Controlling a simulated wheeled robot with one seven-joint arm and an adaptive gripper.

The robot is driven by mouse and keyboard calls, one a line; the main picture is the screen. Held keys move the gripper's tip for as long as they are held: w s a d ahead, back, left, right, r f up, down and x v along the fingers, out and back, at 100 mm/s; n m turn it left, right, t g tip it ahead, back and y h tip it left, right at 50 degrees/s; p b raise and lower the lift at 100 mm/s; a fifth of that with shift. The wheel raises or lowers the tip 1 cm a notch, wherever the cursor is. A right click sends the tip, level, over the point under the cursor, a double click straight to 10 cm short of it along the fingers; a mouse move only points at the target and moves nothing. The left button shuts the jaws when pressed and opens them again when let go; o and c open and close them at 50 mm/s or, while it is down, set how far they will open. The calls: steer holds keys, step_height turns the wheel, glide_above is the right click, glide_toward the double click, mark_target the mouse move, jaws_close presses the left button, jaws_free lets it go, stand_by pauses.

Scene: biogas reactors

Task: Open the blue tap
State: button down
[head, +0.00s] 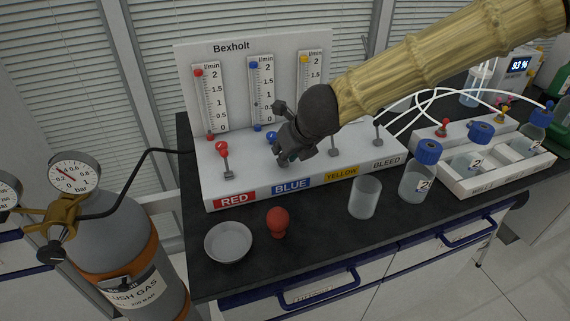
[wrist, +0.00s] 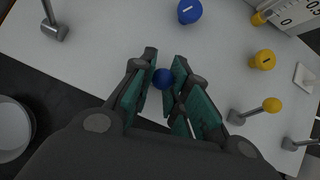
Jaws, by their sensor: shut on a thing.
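The blue tap's round blue knob (wrist: 163,78) sits between my two fingertips in the wrist view. My gripper (wrist: 160,70) is closed around it from both sides. In the head view my gripper (head: 285,158) is over the white panel, just above the BLUE label (head: 290,186), and hides most of the blue tap. The tap's lever and base are hidden in both views, so I cannot tell how far it is turned. A second blue knob (wrist: 189,10) stands behind, apart from my gripper; it is partly visible in the head view (head: 272,136).
The red tap (head: 226,165) is to the left; the yellow tap (head: 334,148) and bleed tap (head: 379,135) are to the right. A glass beaker (head: 365,197), a capped bottle (head: 418,178), a red bulb (head: 278,221) and a white dish (head: 229,242) stand in front.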

steer(key=shift+s+d+f+t+y+b, duration=0.15)
steer(key=shift+t+b, duration=0.25)
steer(key=shift+b, duration=1.15)
steer(key=shift+s+f+t+y+b, duration=0.15)
steer(key=shift+t+b, duration=0.25)
steer(key=shift+b, duration=1.15)
steer(key=b, duration=0.3)
steer(key=t+b, duration=0.1)
steer(key=b, duration=0.3)
steer(key=shift+s+d+f+t+y, duration=0.1)
steer(key=shift+s+f+t+y, duration=0.1)
steer(key=shift+s+t+y, duration=0.1)
steer(key=shift+b, duration=0.6)
steer(key=shift+s+t+b, duration=0.2)
steer(key=shift+t+b, duration=0.5)
steer(key=shift+b, duration=1.05)
steer(key=c, duration=1.6)
jaws_free()
steer(key=shift+d+r, duration=0.1)
steer(key=shift+s, duration=0.1)
steer(key=shift+d+v, duration=0.15)
steer(key=shift+v, duration=2.8)
steer(key=shift+d+v, duration=0.1)
steer(key=shift+v, duration=2.85)
